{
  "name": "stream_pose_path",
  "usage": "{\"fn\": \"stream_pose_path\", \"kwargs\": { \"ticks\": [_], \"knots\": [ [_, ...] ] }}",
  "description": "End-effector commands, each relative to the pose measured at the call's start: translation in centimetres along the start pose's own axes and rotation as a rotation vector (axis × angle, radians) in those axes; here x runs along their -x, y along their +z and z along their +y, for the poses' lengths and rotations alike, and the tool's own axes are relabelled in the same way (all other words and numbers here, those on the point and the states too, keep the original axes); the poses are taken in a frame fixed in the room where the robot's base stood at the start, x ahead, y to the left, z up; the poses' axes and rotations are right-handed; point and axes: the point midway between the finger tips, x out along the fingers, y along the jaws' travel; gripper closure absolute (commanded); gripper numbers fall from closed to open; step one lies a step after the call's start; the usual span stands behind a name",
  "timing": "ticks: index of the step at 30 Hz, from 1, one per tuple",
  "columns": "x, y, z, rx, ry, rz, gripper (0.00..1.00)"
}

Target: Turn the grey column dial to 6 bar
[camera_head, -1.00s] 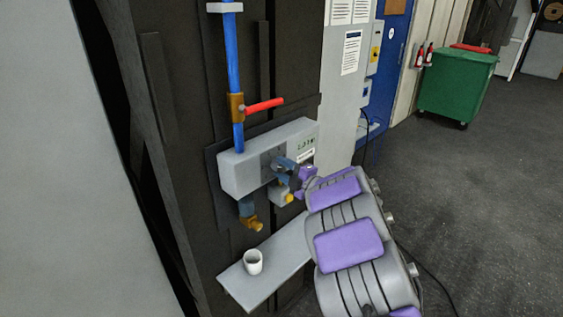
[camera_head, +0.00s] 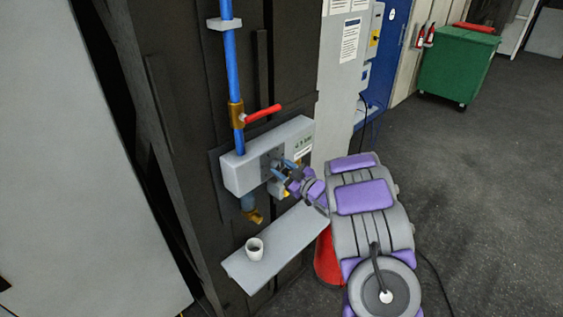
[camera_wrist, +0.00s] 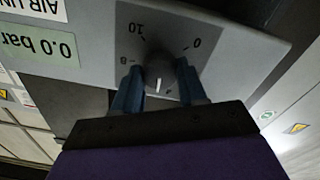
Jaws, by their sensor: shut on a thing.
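The grey dial (camera_wrist: 158,70) is a round knob on a dark square plate in the wrist view, where the panel appears upside down. Readable scale marks are 10, 8 and 0. Its white pointer line points down in the picture, toward my wrist. My gripper (camera_wrist: 157,88) has its blue fingers shut on the dial, one on each side. In the head view, my gripper (camera_head: 284,172) is at the front of the grey control box (camera_head: 240,178), and the fingers and arm hide the dial. The green display (camera_wrist: 45,45) reads 0.0 bar, upside down.
A blue pipe (camera_head: 231,70) with a red lever (camera_head: 263,114) runs down to the box. A brass outlet (camera_head: 254,215) hangs below it. A white cup (camera_head: 254,249) stands on the grey shelf (camera_head: 290,240). A red object (camera_head: 327,262) stands beside my arm. Open floor lies right.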

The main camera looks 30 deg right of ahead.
Motion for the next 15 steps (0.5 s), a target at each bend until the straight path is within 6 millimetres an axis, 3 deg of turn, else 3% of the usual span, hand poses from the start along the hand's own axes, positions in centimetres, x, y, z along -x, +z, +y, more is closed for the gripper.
{"fn": "stream_pose_path", "kwargs": {
  "ticks": [15],
  "knots": [
    [0.02,0.08,-0.32,-0.424,0.003,-0.021,0.89]
  ]
}}
